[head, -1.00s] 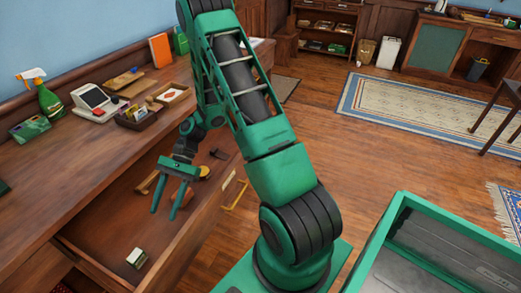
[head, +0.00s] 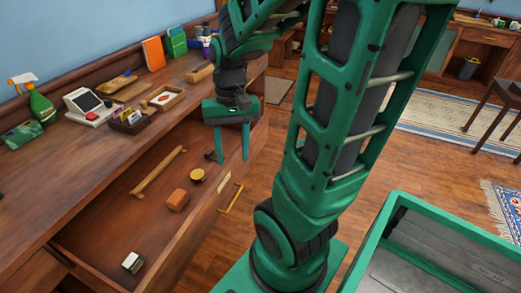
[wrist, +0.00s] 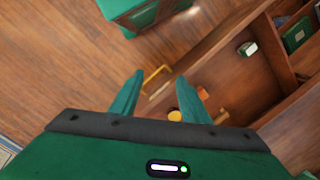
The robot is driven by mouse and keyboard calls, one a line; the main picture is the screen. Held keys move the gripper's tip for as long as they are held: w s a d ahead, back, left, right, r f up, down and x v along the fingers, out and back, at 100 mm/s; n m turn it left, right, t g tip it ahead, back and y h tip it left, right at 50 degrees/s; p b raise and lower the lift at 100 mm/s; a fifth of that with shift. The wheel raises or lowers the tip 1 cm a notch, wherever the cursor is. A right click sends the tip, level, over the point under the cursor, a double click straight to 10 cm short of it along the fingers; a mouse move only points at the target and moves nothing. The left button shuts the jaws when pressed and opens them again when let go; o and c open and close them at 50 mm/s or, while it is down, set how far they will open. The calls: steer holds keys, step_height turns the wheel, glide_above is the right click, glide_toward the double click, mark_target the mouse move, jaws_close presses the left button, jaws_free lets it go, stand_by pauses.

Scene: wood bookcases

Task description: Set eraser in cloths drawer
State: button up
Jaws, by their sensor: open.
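A drawer (head: 95,232) stands open under the wooden counter. In it lie a reddish-brown block (head: 178,200), a small white and dark green block (head: 132,263), a round yellow-topped thing (head: 197,175) and a wooden rod (head: 158,172). I cannot tell for sure which block is the eraser. My gripper (head: 232,160) is open and empty, above the drawer's far right end, apart from both blocks. In the wrist view, the reddish block (wrist: 203,93) shows just beyond the right finger of my gripper (wrist: 160,84), and the white-green block (wrist: 247,48) lies farther off.
The counter top bears a spray bottle (head: 42,108), a card reader (head: 88,105), a dark organizer box (head: 133,120) and a shallow tray (head: 165,98). The drawer's yellow handle (head: 231,198) sticks out. A green-rimmed bin (head: 440,225) is at the lower right.

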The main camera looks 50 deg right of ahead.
steer(key=s+d+r+h, duration=0.1)
steer(key=s+d+r, duration=0.1)
steer(key=s, duration=0.6)
steer(key=shift+s+d+r+n+t, duration=0.3)
steer(key=shift+r+t, duration=0.1)
steer(key=shift+r, duration=0.35)
steer(key=shift+w+f, duration=0.25)
steer(key=shift+w, duration=0.45)
